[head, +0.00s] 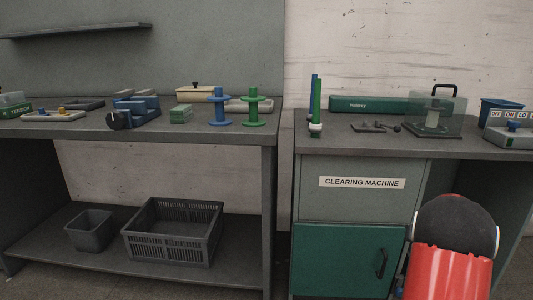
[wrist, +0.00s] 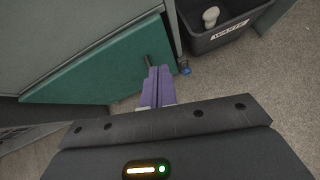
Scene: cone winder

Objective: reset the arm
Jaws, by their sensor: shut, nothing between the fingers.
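My gripper (wrist: 155,88) shows in the wrist view as two purple fingers pressed together, shut and empty. It points down in front of the green cabinet door (wrist: 90,68), close by the dark door handle (wrist: 147,61). I cannot tell whether it touches the handle. In the head view my red and black arm part stands at the lower right, and my gripper is hidden there. The same green door (head: 345,262) is closed under the label "CLEARING MACHINE" (head: 362,182).
A black waste bin (wrist: 232,32) holds a pale object (wrist: 211,16). A small blue thing (wrist: 185,68) lies beside the bin. The left bench (head: 200,138) carries blue and green spools; the right bench (head: 350,145) carries a clear-covered device (head: 435,115). Carpet floor (wrist: 270,85) is clear at right.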

